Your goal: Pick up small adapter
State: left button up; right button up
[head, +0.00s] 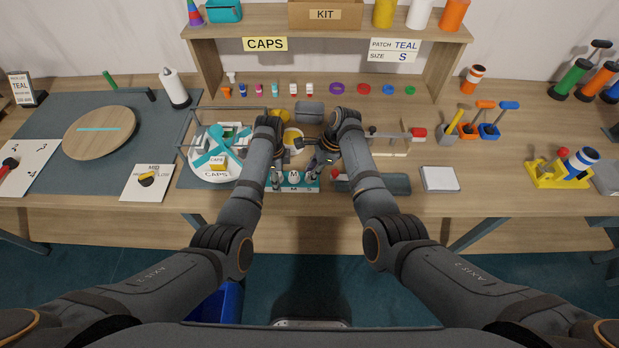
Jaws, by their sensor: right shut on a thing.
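A teal tray (292,188) at the front middle of the bench carries size letters along its front edge, with an S at its right end. A pale round adapter marked M (293,177) stands in its middle. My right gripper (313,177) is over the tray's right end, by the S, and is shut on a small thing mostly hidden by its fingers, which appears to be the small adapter. My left gripper (278,179) hangs over the tray's left end; its fingers are too small and dark to read.
A white round CAPS tray (214,175) with a teal cross stands left of my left arm. A dark grey mat (372,184) lies right of the teal tray, and a white pad (440,179) beyond it.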

grip_shut()
pick_arm(q)
jog(key=o, duration=1.3)
pick_arm(e)
notch_tip(320, 180, up, 10)
pick_arm(q)
jog(key=shift+r, duration=0.1)
notch_tip(320, 180, up, 12)
jog(key=shift+f, duration=0.1)
